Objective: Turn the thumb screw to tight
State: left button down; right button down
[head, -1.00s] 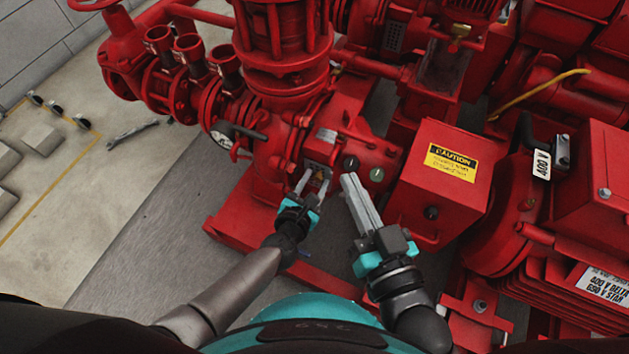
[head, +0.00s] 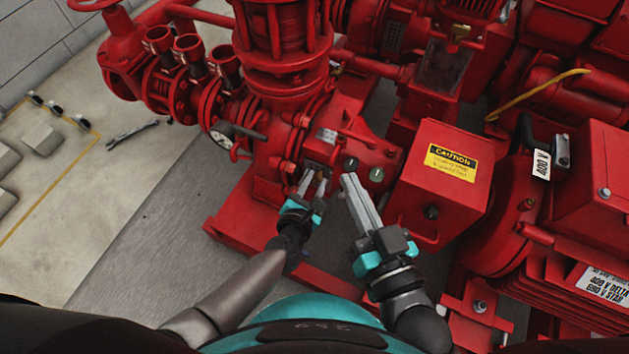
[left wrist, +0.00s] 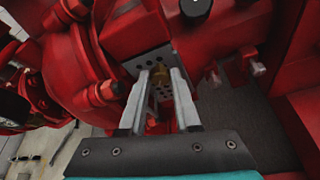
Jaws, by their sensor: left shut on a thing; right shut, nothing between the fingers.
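A small brass thumb screw (left wrist: 160,78) shows in the left wrist view between my left fingertips, in front of a grey plate with holes on the red pump housing. The fingers hide part of it, and its turn position cannot be read. My left gripper (left wrist: 160,82) is shut on it, one finger on each side. In the head view my left gripper (head: 314,176) reaches the front of the housing, where the screw is too small to make out clearly. My right gripper (head: 349,180) is shut and empty, just right of the left one, with its fingers pointing up at the housing.
A red box with a yellow caution label (head: 451,162) stands right of my right gripper. Red valves and pipes (head: 185,70) lie to the upper left.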

pick_arm(q)
jog(key=shift+s+d+f+m+t+y, duration=0.1)
jog(key=shift+m+t+y, duration=0.35)
jog(key=shift+m, duration=0.6)
jog(key=shift+s+d+f+m+t+y, duration=0.1)
jog(key=shift+m+t+y, duration=0.35)
jog(key=shift+m, duration=0.6)
jog(key=c, duration=0.6)
grip_release()
jog(key=shift+w, duration=0.1)
